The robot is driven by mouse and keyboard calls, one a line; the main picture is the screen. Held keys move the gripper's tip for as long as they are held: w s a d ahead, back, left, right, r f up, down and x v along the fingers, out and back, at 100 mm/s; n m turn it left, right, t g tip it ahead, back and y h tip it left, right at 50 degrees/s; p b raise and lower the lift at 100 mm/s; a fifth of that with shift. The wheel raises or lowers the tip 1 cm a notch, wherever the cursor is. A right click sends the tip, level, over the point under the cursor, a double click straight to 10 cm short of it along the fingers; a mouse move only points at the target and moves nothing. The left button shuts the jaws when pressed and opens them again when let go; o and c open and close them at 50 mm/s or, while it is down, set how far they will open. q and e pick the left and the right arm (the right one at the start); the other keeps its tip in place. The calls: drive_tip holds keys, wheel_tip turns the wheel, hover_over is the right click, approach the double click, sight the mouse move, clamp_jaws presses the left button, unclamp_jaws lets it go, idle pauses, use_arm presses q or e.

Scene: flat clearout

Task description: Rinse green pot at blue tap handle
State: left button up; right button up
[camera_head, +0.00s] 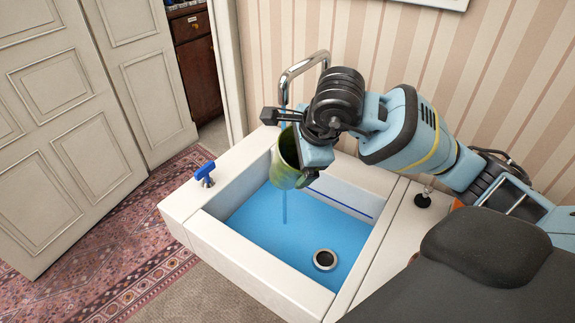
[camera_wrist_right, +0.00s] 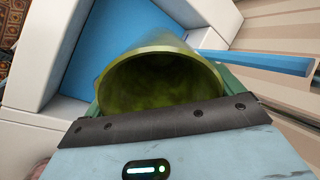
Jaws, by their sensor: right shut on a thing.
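The green pot (camera_head: 287,160) is in my right gripper (camera_head: 301,150), held above the sink basin and below the spout. The gripper is shut on it. In the right wrist view the pot (camera_wrist_right: 160,85) shows its open mouth and green inside, between the fingers. The metal tap spout (camera_head: 301,66) arches over from behind. A thin blue water stream (camera_head: 284,205) shows below the pot, down to the basin. The blue tap handle (camera_head: 205,172) sits on the sink's left rim. My left gripper is not in view.
The white sink (camera_head: 262,274) holds blue water (camera_head: 275,225), with a round drain (camera_head: 325,260) at the front right. A black-topped knob (camera_head: 422,200) stands on the right counter. A striped wall is behind; white doors (camera_head: 70,120) and a patterned rug (camera_head: 125,235) are left.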

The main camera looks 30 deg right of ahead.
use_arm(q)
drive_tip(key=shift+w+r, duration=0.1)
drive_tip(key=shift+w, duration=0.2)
use_arm(e)
drive_tip(key=shift+a+r, duration=0.1)
drive_tip(key=shift+a, duration=0.05)
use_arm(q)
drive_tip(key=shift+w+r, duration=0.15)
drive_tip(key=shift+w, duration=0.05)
use_arm(e)
drive_tip(key=shift+a, duration=0.45)
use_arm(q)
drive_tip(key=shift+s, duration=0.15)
use_arm(e)
drive_tip(key=shift+d, duration=0.15)
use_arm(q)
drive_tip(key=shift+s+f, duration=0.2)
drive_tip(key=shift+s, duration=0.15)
use_arm(e)
drive_tip(key=shift+d, duration=0.45)
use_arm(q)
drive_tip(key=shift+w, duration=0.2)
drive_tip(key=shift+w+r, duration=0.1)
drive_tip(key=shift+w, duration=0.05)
